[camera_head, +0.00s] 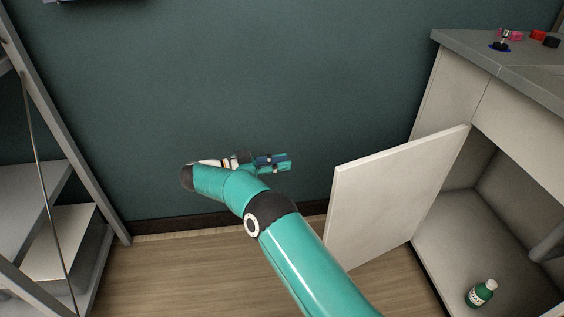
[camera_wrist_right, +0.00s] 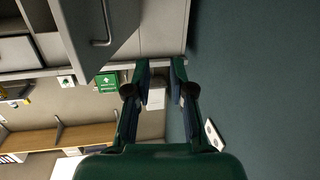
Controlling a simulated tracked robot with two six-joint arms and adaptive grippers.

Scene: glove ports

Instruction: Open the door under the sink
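The white cabinet door (camera_head: 395,195) stands wide open, swung out to the left of the cabinet (camera_head: 455,95). The cabinet's inside shows, with a green bottle (camera_head: 480,293) on its floor and part of a grey pipe (camera_head: 548,243) at the right edge. My right gripper (camera_head: 282,162) is left of the door, apart from it, in front of the dark green wall. In the right wrist view its two fingers (camera_wrist_right: 159,70) are spread with nothing held between them. My left gripper is in neither view.
The grey counter (camera_head: 470,52) carries several small coloured items. A grey metal rack (camera_head: 60,150) stands at the left. Wooden floor (camera_head: 190,270) is clear between rack and door. The right wrist view shows a grey panel with a bar handle (camera_wrist_right: 104,40) and a green sign (camera_wrist_right: 107,82).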

